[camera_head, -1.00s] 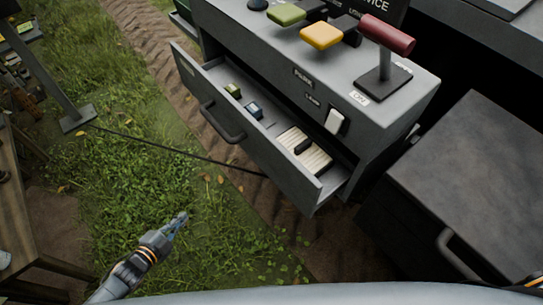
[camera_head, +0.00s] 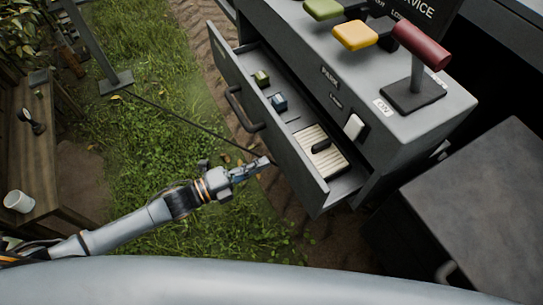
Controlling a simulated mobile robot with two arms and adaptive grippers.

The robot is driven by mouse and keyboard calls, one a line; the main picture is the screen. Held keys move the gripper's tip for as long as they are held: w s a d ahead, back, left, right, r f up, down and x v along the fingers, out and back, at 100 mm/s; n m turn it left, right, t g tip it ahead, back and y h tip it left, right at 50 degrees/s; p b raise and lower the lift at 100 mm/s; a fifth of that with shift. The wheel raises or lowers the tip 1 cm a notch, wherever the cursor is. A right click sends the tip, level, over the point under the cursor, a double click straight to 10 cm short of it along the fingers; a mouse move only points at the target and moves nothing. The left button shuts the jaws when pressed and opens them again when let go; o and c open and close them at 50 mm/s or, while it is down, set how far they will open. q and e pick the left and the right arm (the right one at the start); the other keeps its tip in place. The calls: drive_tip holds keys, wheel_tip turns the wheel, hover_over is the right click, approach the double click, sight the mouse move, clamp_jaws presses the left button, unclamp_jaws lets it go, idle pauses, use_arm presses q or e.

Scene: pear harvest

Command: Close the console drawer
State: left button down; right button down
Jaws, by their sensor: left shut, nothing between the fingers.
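The grey console (camera_head: 405,130) stands at the upper right. Its drawer (camera_head: 290,158) is pulled open toward me, with a dark bar handle (camera_head: 240,108) on its front. Inside the drawer lie a green block (camera_head: 262,78), a blue block (camera_head: 279,102) and a ribbed cream item with a dark piece (camera_head: 320,150). My left gripper (camera_head: 262,163) is shut and empty, just in front of the drawer front, below and right of the handle. I cannot tell whether its tips touch the drawer. My right gripper is not in view.
Green, yellow and red levers (camera_head: 420,45) stand on the console top, with a white switch (camera_head: 354,126) on its face. A dark box (camera_head: 480,210) stands at the right. A wooden bench with a white cup (camera_head: 19,201) is at the left. Grass lies between.

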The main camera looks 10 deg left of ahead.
sight(308, 148)
use_arm(q)
drive_tip(key=shift+x, duration=1.85)
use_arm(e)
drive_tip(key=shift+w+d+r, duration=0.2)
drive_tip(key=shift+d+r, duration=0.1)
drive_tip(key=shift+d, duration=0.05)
